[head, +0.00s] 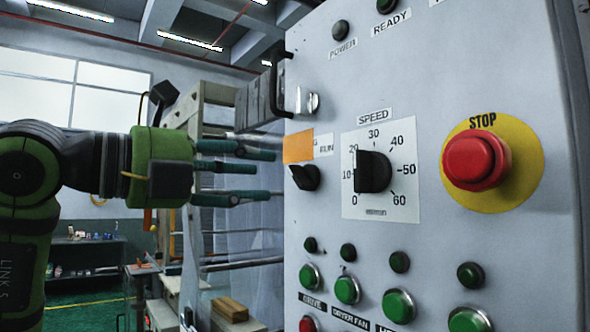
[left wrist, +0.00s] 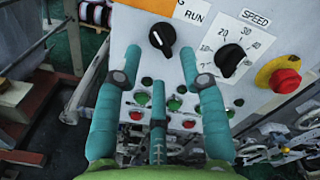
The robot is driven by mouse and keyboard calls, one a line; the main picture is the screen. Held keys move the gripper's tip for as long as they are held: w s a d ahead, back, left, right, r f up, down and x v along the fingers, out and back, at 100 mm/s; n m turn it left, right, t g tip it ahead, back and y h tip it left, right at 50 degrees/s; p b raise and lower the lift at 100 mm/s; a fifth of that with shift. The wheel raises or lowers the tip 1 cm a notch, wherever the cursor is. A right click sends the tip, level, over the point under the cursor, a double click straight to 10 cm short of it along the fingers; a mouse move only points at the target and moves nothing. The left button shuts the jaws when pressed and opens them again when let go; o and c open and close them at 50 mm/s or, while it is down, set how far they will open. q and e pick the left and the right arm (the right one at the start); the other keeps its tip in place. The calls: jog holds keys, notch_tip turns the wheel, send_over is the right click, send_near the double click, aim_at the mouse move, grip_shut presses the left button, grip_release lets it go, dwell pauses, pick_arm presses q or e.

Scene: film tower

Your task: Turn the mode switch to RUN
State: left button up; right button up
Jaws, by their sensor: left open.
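The mode switch (head: 305,177) is a black knob on the light grey panel (head: 450,80), below a partly covered label (head: 324,145) reading RUN. An orange patch (head: 298,146) covers the label's left part. In the left wrist view the knob (left wrist: 161,37) has a white pointer mark at its upper left. My left gripper (head: 262,172) has teal fingers, open and empty, just left of the panel in the head view. In the left wrist view the gripper (left wrist: 160,78) has its fingertips spread below the knob, apart from it. My right gripper is out of view.
The SPEED dial (head: 374,171) sits right of the switch, and the red STOP button (head: 476,160) on its yellow disc is farther right. Green buttons (head: 347,290) line the panel below.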

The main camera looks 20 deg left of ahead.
aim_at(292, 176)
pick_arm(q)
jog(key=p+x, duration=0.2)
jog(key=x, duration=0.3)
jog(key=shift+w+d, duration=0.25)
jog(key=shift+w, duration=0.05)
jog(key=shift+a, duration=0.1)
grip_shut()
